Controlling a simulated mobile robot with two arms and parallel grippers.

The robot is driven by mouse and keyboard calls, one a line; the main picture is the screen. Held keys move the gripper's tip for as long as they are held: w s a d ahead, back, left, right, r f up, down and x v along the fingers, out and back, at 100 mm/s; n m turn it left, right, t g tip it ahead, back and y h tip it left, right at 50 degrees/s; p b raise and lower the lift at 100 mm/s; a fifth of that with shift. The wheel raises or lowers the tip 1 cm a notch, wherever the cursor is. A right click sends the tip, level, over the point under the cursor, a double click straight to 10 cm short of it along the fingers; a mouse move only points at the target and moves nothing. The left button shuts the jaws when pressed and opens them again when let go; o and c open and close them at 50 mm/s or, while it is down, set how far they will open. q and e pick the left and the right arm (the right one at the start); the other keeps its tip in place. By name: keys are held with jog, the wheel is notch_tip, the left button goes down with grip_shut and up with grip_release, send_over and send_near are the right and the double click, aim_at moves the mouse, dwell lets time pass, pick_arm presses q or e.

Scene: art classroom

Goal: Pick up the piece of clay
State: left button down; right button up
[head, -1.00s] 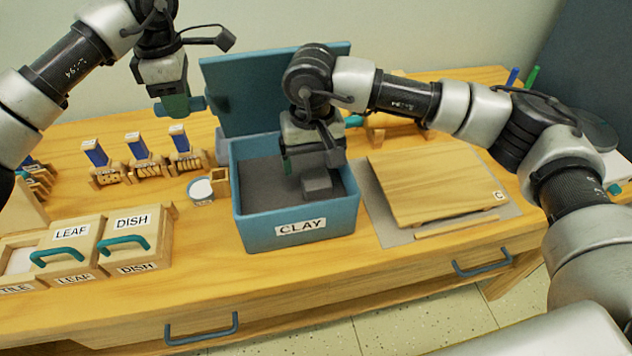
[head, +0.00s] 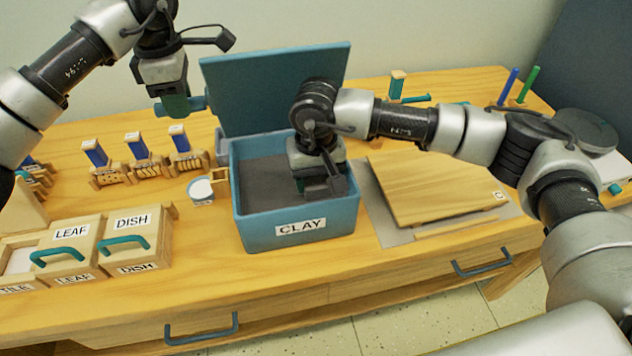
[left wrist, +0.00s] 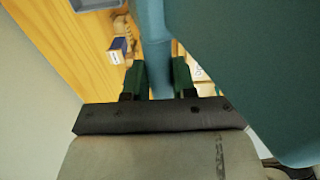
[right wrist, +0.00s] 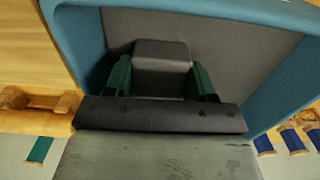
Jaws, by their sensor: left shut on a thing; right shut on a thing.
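The blue box labelled CLAY (head: 255,230) stands on the table with its blue lid (head: 270,90) raised at the back. My left gripper (head: 177,105) is shut on the lid's handle (head: 196,103), a blue bar that also shows between its fingers in the left wrist view (left wrist: 157,70). My right gripper (head: 319,188) is down inside the box at its right side. It is shut on the grey piece of clay (right wrist: 160,55), a block between its two green fingers in the right wrist view. In the head view the gripper mostly hides the clay.
A wooden board on a grey mat (head: 402,238) lies right of the box. Boxes labelled LEAF (head: 72,233) and DISH (head: 132,222) stand at the front left. Several blue-handled stamps (head: 137,146) and a small round container (head: 200,190) are left of the box.

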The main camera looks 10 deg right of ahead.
aim_at(319, 185)
jog(key=shift+c, duration=0.4)
jog(key=shift+r, duration=0.35)
notch_tip(319, 185, up, 9)
jog(key=s+d+r, duration=0.3)
jog(key=s+d, duration=0.9)
jog(key=s, duration=0.4)
jog(key=shift+r, duration=0.15)
pick_arm(q)
jog(key=shift+s+f, duration=0.1)
